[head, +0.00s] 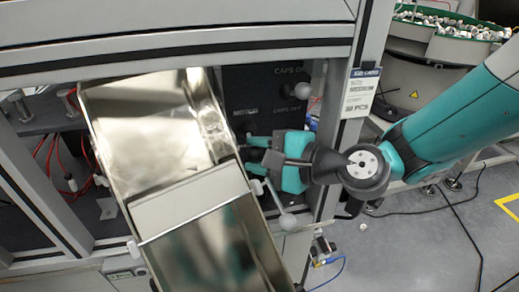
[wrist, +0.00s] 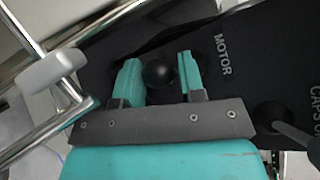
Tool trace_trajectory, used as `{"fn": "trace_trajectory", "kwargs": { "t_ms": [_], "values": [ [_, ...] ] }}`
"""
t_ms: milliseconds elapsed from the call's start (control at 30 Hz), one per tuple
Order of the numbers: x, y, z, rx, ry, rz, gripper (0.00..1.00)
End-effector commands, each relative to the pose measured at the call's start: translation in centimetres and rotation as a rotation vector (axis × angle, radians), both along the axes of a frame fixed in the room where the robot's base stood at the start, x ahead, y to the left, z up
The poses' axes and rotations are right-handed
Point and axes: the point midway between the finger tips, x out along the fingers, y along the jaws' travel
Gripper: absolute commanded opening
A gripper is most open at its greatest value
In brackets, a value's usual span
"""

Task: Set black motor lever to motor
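The black ball knob of the motor lever (wrist: 160,73) shows in the wrist view, beside the MOTOR label (wrist: 223,55) on the dark panel. My gripper (wrist: 161,76) has one teal finger on each side of the knob. The fingers are apart, and I see no clear grip on the knob; contact is hard to tell. In the head view, my gripper (head: 254,150) reaches leftward in front of the panel, below the MOTOR label (head: 245,111). The black knob cannot be made out clearly there. How the lever is set cannot be told.
A shiny metal chute (head: 150,125) stands close left of my gripper. Pale knobs sit at the upper right (head: 303,90) and below (head: 288,222). In the wrist view, a pale knob (wrist: 55,70) is at left and a dark lever (wrist: 290,128) at right.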

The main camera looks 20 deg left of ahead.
Motion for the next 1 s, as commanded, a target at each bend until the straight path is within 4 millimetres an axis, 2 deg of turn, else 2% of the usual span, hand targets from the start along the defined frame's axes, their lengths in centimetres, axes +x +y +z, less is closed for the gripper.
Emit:
{"fn": "trace_trajectory", "kwargs": {
  "t_ms": [33,67,100,833,1000],
  "values": [
    [-0.3,-0.1,-0.8,-0.015,0.013,0.006,0.46],
    [-0.3,-0.1,-0.7,-0.014,0.013,0.006,0.53],
    [-0.3,-0.1,-0.7,-0.012,0.011,0.005,0.55],
    [0.0,-0.1,0.0,0.000,-0.001,-0.001,0.55],
    [-0.1,-1.5,0.2,0.000,0.001,-0.006,0.55]
  ]
}}
